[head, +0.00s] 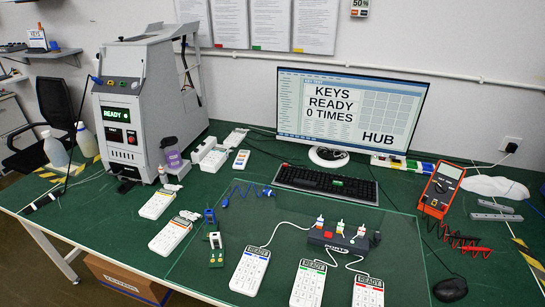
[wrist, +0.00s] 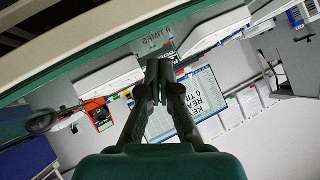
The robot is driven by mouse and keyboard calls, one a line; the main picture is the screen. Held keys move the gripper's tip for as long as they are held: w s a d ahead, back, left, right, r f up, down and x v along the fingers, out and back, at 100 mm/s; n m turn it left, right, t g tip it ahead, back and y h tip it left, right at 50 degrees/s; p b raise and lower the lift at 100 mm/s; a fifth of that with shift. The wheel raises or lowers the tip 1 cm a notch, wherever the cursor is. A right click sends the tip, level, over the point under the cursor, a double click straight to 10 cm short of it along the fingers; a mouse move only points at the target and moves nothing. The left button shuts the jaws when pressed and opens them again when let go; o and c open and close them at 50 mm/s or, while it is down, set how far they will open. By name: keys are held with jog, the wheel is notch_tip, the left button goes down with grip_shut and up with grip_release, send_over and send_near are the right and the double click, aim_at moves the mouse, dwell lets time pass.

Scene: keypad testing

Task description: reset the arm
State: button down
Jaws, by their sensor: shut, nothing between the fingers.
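My gripper (wrist: 159,70) shows in the wrist view with its two fingers together, shut and empty. It is apart from everything on the table, and the wrist view looks across the bench upside down. My gripper and arm are not in the head view. Two more keypads lie to the left (head: 158,204) (head: 170,236).
A grey test machine (head: 135,100) reading READY stands at the left. A monitor (head: 350,105) reads "KEYS READY 0 TIMES". A black keyboard (head: 325,184), an orange multimeter (head: 442,187) and a mouse (head: 450,289) lie on the table.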

jog(key=s+n+t+h, duration=0.1)
jog(key=s+n+t, duration=0.1)
jog(key=s, duration=1.5)
jog(key=s+r+n+t, duration=0.1)
jog(key=s+r+n, duration=0.1)
jog(key=s+r, duration=0.6)
jog(key=s, duration=0.3)
jog(key=shift+s+r+n+t, duration=0.2)
jog(key=shift+s+n+t, duration=0.1)
jog(key=shift+n, duration=0.1)
